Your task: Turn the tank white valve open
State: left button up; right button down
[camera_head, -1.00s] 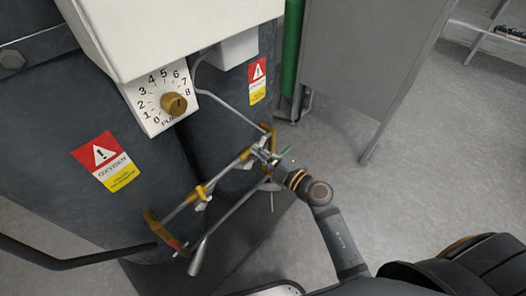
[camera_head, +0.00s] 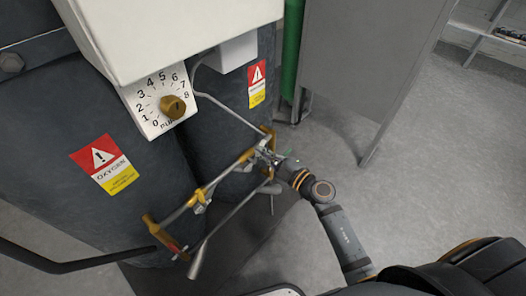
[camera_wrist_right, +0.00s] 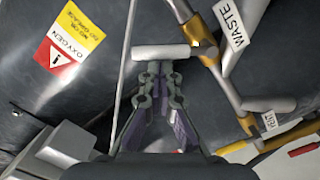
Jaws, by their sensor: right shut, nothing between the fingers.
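A white valve handle (camera_wrist_right: 160,52) lies crosswise just beyond my right fingertips in the right wrist view. My right gripper (camera_wrist_right: 160,74) is shut with nothing between its fingers; the tips are at or very near the handle's edge, and I cannot tell whether they touch. In the head view the right gripper (camera_head: 267,156) is at the far end of the brass pipe run (camera_head: 222,178), partly covering the fittings there. The handle's own label is not readable. My left gripper is not in view.
Other white handles labelled WASTE (camera_wrist_right: 235,35) and VENT (camera_wrist_right: 270,104) are on the piping to the right. Dark oxygen tanks (camera_head: 60,130) stand behind, below a white box with a dial (camera_head: 160,103). A grey cabinet (camera_head: 350,65) stands right; open floor (camera_head: 440,150) lies beyond.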

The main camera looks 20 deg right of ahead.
pick_arm(q)
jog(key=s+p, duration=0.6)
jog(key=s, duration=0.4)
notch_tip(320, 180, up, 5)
jog(key=p, duration=0.4)
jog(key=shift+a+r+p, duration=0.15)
jog(key=shift+p, duration=0.25)
pick_arm(e)
jog(key=d+f+m, duration=0.1)
jog(key=m, duration=0.1)
jog(key=w+d+f+m, duration=0.1)
jog(key=m, duration=0.2)
jog(key=w+d+f+m, duration=0.1)
jog(key=m, duration=0.2)
jog(key=shift+d+f, duration=0.1)
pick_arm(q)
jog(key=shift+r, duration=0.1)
pick_arm(e)
jog(key=shift+f, duration=0.15)
jog(key=shift+w, duration=0.1)
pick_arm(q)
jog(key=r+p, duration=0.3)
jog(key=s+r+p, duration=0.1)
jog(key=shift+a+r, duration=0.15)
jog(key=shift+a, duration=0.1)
pick_arm(e)
jog(key=s+d+r, duration=0.4)
jog(key=s+d, duration=0.2)
jog(key=s, duration=0.3)
jog(key=shift+r, duration=0.2)
